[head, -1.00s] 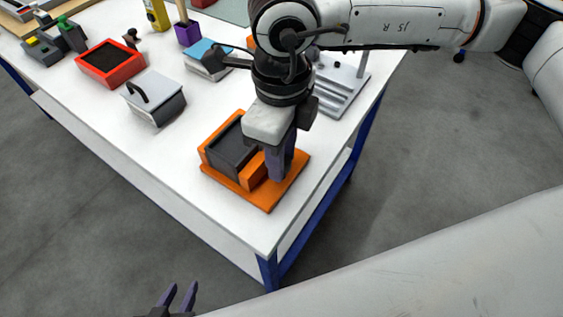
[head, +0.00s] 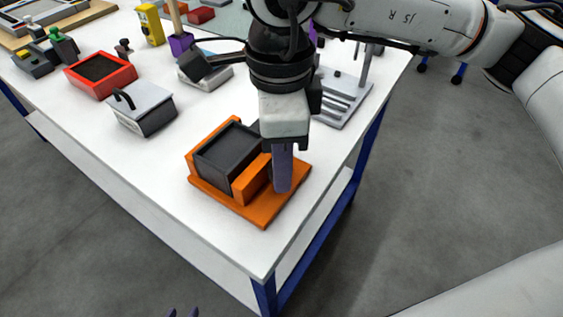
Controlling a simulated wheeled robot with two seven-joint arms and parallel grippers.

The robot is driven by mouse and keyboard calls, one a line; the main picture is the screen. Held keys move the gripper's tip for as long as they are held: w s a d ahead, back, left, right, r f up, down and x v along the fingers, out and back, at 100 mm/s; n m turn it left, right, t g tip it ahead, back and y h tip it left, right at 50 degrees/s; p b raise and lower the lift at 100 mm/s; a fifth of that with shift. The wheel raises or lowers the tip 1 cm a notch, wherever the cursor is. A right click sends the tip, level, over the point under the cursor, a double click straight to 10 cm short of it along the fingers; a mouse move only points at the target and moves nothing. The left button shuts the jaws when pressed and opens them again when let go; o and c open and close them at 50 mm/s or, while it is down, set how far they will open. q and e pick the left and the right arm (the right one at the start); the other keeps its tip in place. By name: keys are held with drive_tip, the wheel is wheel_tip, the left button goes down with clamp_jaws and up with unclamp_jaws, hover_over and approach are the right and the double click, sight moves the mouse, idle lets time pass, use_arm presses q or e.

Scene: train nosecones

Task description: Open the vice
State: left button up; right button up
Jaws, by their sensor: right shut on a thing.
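The orange vice (head: 265,212) sits near the front right corner of the white table. A dark rectangular block (head: 226,157) lies between its jaws; the near jaw (head: 251,181) stands close against the block, and I cannot tell if there is a gap. My right gripper (head: 283,188) points down at the right end of the vice, beside the near jaw. It is shut on the vice's handle, which its fingers hide.
A grey box with a black handle (head: 143,108), a red tray (head: 101,75) and a grey-and-black device (head: 205,68) stand further back. A grey metal stand (head: 342,100) is behind my right gripper. The table's front edge and right corner are close to the vice.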

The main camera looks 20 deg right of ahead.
drive_tip(key=shift+a+r, duration=0.1)
drive_tip(key=shift+a, duration=0.1)
idle(1.0)
drive_tip(key=o, duration=1.1)
drive_tip(key=shift+w, duration=0.1)
drive_tip(key=shift+c, duration=0.2)
